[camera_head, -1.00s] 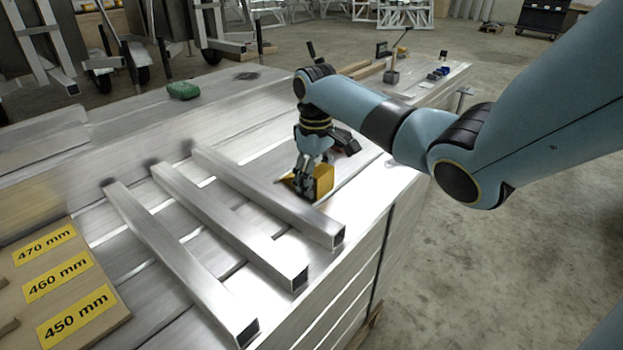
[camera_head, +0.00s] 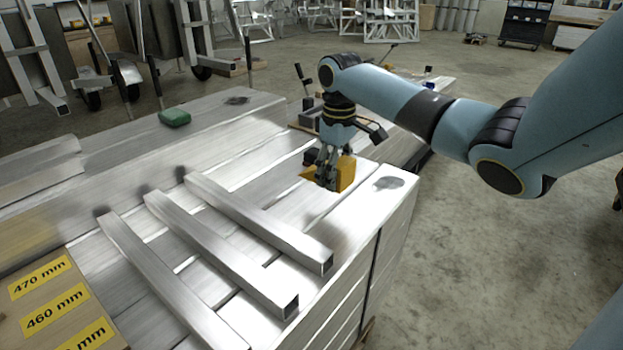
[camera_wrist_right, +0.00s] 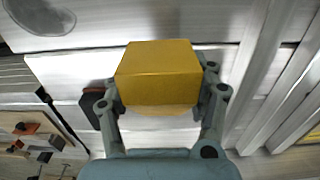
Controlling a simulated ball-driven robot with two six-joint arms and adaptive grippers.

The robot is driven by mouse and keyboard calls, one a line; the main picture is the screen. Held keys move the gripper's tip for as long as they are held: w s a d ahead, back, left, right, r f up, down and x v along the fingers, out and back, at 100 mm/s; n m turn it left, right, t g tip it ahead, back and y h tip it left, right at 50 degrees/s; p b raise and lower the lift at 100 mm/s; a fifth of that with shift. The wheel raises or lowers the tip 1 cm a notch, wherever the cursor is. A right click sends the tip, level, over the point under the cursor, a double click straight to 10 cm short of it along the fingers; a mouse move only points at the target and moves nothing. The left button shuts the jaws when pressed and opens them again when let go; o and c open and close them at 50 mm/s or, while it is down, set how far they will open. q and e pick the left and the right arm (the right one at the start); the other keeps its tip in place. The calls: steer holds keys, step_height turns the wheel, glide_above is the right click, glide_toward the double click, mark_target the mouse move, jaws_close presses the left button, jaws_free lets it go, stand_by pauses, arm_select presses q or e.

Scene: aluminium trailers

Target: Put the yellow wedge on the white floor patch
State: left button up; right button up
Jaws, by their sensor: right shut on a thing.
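The yellow wedge (camera_head: 346,174) is held in my right gripper (camera_head: 328,178) above the aluminium stack, near its right end. In the right wrist view the wedge (camera_wrist_right: 158,75) sits between the two fingers of the right gripper (camera_wrist_right: 160,100), which are shut on its sides. The wedge seems to hang clear of the metal, though the gap is hard to judge. I cannot make out a white floor patch in either view. My left gripper is not in view.
Several square aluminium tubes (camera_head: 225,250) lie on the stack (camera_head: 365,225) left of the wedge. A grey oval spot (camera_head: 388,183) marks its right end. A green object (camera_head: 174,118) lies farther back. Bare concrete floor (camera_head: 480,240) is open to the right.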

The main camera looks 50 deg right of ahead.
steer(key=s+d+r, duration=0.1)
steer(key=s+d+r+p, duration=0.1)
steer(key=d+r, duration=0.1)
steer(key=shift+s+d, duration=0.3)
steer(key=shift+s, duration=0.1)
stand_by(0.5)
